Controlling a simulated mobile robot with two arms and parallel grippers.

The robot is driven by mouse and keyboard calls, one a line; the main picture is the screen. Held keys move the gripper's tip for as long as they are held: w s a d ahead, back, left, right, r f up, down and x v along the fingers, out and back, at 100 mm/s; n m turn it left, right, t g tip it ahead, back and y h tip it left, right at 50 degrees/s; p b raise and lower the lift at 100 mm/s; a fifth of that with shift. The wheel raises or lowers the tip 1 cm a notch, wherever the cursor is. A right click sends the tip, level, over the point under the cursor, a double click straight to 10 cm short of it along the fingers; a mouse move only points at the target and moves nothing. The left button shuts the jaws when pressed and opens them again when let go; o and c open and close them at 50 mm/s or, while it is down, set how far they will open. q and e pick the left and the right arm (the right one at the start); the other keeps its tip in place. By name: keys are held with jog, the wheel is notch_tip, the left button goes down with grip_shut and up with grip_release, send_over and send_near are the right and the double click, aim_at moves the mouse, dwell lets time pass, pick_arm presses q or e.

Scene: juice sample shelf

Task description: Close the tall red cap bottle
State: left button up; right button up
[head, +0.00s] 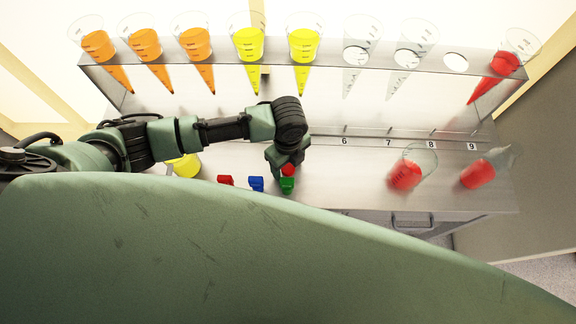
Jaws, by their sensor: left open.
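My left gripper (287,174) is open and points down over the front of the bench. A small red piece (289,169) shows at its fingertips, right above a small green object (288,186). I cannot tell whether the red piece is a cap or whether the fingers touch it. A small red object (225,180) and a small blue one (257,184) stand to the left. A tilted clear vessel with red liquid (478,174) is at the right. No tall bottle with a red cap can be clearly made out. My right gripper is out of view.
A metal rack (330,59) holds cones with orange, yellow and red liquid; several are clear. A beaker with red liquid (405,175) stands at the right and a yellow container (186,165) behind my left arm. My green body hides the front.

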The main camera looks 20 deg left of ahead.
aim_at(288, 168)
pick_arm(q)
jog(key=shift+f, duration=0.25)
grip_shut()
jog(key=shift+r, duration=0.15)
notch_tip(288, 168, up, 20)
jog(key=shift+b, duration=0.3)
dwell(0.5)
